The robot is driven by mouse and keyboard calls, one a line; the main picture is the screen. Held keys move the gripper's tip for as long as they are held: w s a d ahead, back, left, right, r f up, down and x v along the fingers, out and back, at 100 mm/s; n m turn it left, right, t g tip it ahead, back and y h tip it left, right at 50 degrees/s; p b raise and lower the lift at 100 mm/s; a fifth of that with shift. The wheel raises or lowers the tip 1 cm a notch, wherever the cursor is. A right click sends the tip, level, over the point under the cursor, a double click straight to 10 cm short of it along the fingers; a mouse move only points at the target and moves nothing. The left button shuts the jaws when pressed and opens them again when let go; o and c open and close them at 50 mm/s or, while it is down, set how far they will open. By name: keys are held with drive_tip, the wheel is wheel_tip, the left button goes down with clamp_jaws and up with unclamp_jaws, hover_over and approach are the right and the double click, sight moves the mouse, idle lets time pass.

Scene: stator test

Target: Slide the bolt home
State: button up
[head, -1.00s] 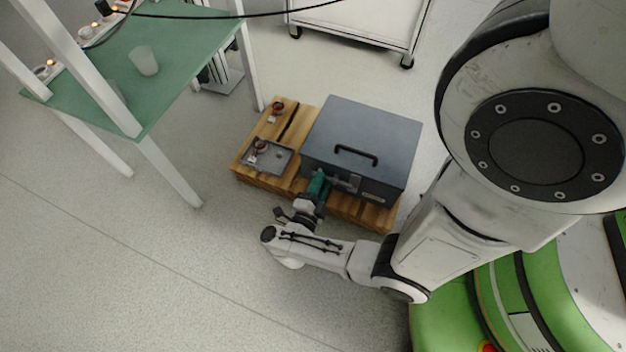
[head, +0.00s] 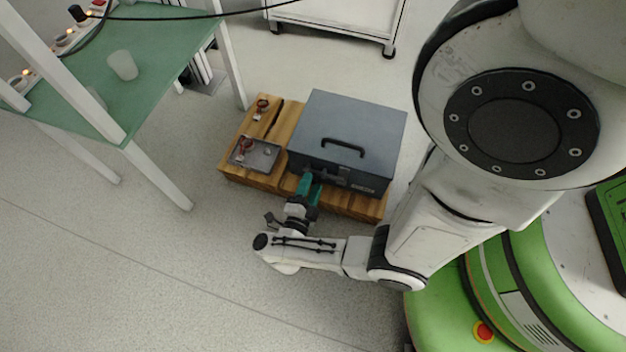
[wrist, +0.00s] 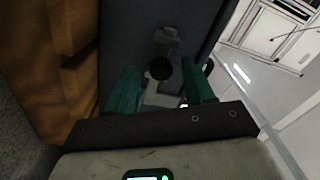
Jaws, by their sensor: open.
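A dark grey box (head: 350,126) with a black lid handle sits on a wooden slab. A grey metal bolt (head: 334,178) is on its front face, which is partly in shadow. In the wrist view the bolt's metal fitting (wrist: 166,42) shows ahead, with a round dark knob (wrist: 160,68) in front of it. My gripper (head: 309,181) is at the left part of the box's front. Its two green fingers are apart in the wrist view (wrist: 160,88), with the knob between and slightly beyond them. I cannot tell whether a finger touches it.
A shallow grey tray (head: 272,163) with small parts lies left of the box on the wooden slab (head: 228,160). A green table (head: 150,60) with a cup stands at the upper left. A white cart (head: 340,22) is behind. The floor in front is clear.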

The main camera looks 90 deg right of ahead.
drive_tip(key=v, duration=0.8)
drive_tip(key=shift+a+b, duration=0.3)
